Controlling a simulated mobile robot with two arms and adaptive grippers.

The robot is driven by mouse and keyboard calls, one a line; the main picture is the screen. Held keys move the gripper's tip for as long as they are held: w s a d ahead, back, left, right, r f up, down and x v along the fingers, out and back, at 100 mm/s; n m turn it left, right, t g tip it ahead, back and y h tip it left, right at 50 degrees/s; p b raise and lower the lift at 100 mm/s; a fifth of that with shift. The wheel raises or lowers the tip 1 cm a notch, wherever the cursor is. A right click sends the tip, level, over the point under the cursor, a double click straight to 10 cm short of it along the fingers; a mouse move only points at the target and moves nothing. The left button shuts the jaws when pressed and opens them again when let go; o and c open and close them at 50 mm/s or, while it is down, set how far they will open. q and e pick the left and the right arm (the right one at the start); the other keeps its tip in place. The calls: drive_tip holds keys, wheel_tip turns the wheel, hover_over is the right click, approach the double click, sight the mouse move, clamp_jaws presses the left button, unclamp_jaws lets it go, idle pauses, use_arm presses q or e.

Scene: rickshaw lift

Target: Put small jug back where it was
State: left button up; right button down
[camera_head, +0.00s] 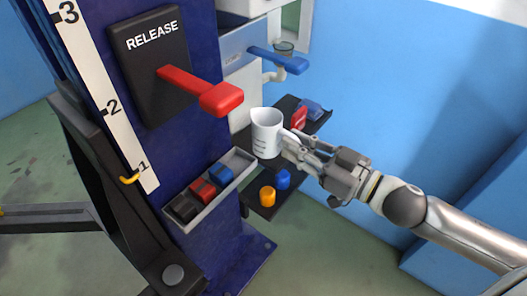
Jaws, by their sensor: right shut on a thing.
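The small jug (266,133) is white with faint dark markings on its side and stands about upright. My right gripper (293,143) comes in from the right and is shut on the jug's right side, where the handle is. The jug is in front of a dark shelf (253,194) on the blue column; I cannot tell whether its base touches anything. My left gripper is not in view.
A grey tray (237,161) holds black, red and blue blocks. Orange (267,196) and blue (283,179) pieces sit on the shelf below.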

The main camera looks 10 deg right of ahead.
drive_tip(key=shift+w+d+f, duration=0.1)
drive_tip(key=shift+w+d, duration=0.05)
drive_tip(key=shift+w, duration=0.15)
drive_tip(key=w+f, duration=0.3)
drive_tip(key=w, duration=0.1)
drive_tip(key=w+d+f, duration=0.1)
drive_tip(key=w+f, duration=0.2)
drive_tip(key=w, duration=0.2)
drive_tip(key=w+d+f, duration=0.1)
drive_tip(key=w+f, duration=0.2)
drive_tip(key=w, duration=0.1)
drive_tip(key=shift+w+d+f, duration=0.15)
drive_tip(key=shift+d+f, duration=0.05)
drive_tip(key=shift+f, duration=0.15)
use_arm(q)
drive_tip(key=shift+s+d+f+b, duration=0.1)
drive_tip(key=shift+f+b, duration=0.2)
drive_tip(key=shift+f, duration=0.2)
use_arm(e)
drive_tip(key=shift+f, duration=1.6)
drive_tip(key=c, duration=1.5)
unclamp_jaws()
drive_tip(key=shift+f, duration=0.15)
drive_tip(key=shift+o, duration=0.2)
